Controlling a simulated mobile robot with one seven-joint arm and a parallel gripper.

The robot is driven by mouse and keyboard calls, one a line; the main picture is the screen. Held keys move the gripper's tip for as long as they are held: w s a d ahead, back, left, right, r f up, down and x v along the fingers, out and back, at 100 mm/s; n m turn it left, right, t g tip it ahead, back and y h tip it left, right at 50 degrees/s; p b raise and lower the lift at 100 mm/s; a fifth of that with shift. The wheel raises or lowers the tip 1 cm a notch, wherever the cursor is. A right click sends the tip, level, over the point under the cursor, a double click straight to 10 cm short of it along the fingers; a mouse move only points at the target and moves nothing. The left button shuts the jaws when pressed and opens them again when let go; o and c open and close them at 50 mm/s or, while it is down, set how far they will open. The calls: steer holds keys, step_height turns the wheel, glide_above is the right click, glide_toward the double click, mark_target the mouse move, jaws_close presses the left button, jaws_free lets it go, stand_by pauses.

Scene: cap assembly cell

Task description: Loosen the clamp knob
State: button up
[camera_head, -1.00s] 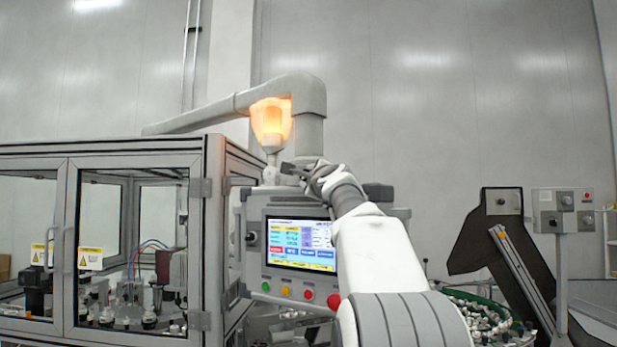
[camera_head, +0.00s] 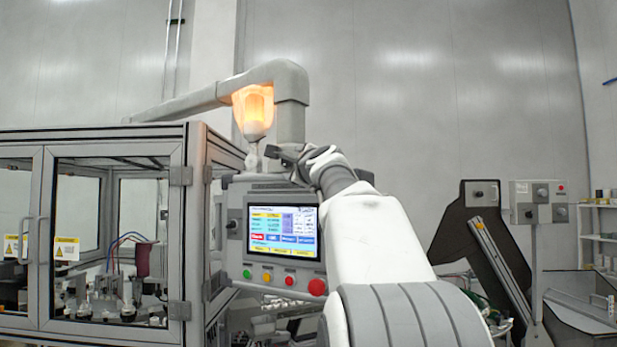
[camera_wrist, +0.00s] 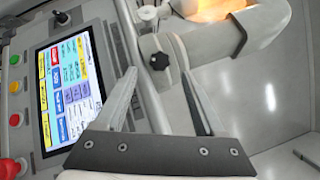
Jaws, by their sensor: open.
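In the head view my gripper (camera_head: 284,154) is raised above the panel's top edge, in front of the thick grey support pipe (camera_head: 291,118). The knob cannot be made out there.
The control panel (camera_head: 235,250) has a lit screen (camera_head: 283,232), coloured buttons and a red stop button (camera_head: 317,287). An orange lamp (camera_head: 253,112) glows beside the pipe. A glass-doored machine enclosure (camera_head: 186,225) stands left. A dark conveyor (camera_head: 470,215) stands right.

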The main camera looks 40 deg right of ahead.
steer(key=b+v, duration=0.4)
steer(key=v, duration=0.8)
steer(key=shift+s, duration=0.35)
steer(key=shift+a+f, duration=0.1)
